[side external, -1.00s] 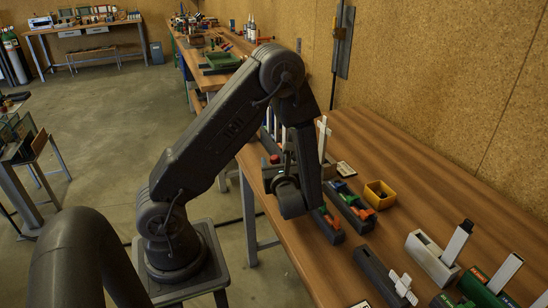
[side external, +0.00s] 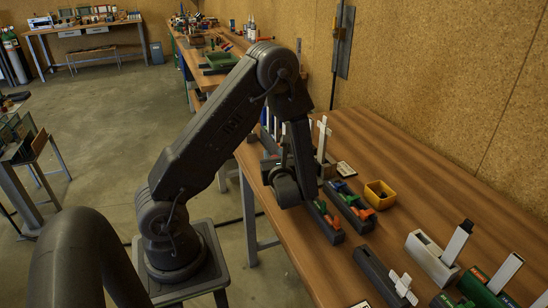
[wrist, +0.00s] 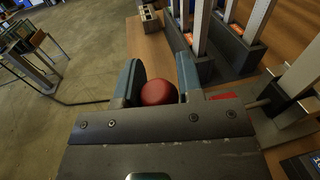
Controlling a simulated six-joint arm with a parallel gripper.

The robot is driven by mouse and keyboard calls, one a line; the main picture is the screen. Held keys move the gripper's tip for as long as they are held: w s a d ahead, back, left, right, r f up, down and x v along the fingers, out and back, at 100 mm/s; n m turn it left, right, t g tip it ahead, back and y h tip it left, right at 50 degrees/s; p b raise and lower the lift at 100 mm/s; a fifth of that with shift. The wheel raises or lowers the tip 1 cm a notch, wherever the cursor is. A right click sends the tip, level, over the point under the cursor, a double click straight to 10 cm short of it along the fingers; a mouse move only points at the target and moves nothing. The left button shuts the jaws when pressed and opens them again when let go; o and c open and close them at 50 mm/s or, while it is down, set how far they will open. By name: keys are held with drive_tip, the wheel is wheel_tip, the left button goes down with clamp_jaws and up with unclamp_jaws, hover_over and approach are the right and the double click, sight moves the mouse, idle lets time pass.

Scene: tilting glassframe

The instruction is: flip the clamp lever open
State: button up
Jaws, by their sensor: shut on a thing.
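A round red knob (wrist: 158,92), which looks like the end of the clamp lever, sits between the two blue-grey fingers of my gripper (wrist: 159,84) in the wrist view. My gripper is shut on this knob. The rest of the lever is hidden behind the gripper body. A pale metal bracket with a short rod (wrist: 295,92) stands just right of the gripper; I cannot tell whether it is part of the clamp. In the side external view my wrist links cover the knob and the fingertips.
Dark rails with upright posts (wrist: 230,45) stand beyond and right of the gripper. In the side external view a yellow bin (side external: 380,195), a dark rail with orange and green parts (side external: 352,208) and a white block (side external: 433,258) sit on the wooden bench. Bare bench lies behind the bin.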

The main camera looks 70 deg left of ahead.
clamp_jaws()
drive_tip(key=shift+w, duration=0.15)
drive_tip(key=w+m, duration=0.1)
drive_tip(key=m, duration=0.1)
drive_tip(key=w+m, duration=0.1)
drive_tip(key=m, duration=0.1)
drive_tip(key=shift+w+h, duration=0.3)
drive_tip(key=shift+w, duration=0.1)
drive_tip(key=shift+w+f+m+g+h, duration=0.2)
drive_tip(key=shift+w+f+m+g, duration=0.1)
drive_tip(key=shift+w+m, duration=0.55)
drive_tip(key=shift+w+f+m+g+h, duration=0.25)
drive_tip(key=shift+w+m, duration=0.3)
drive_tip(key=shift+m, duration=0.5)
drive_tip(key=o, duration=0.7)
unclamp_jaws()
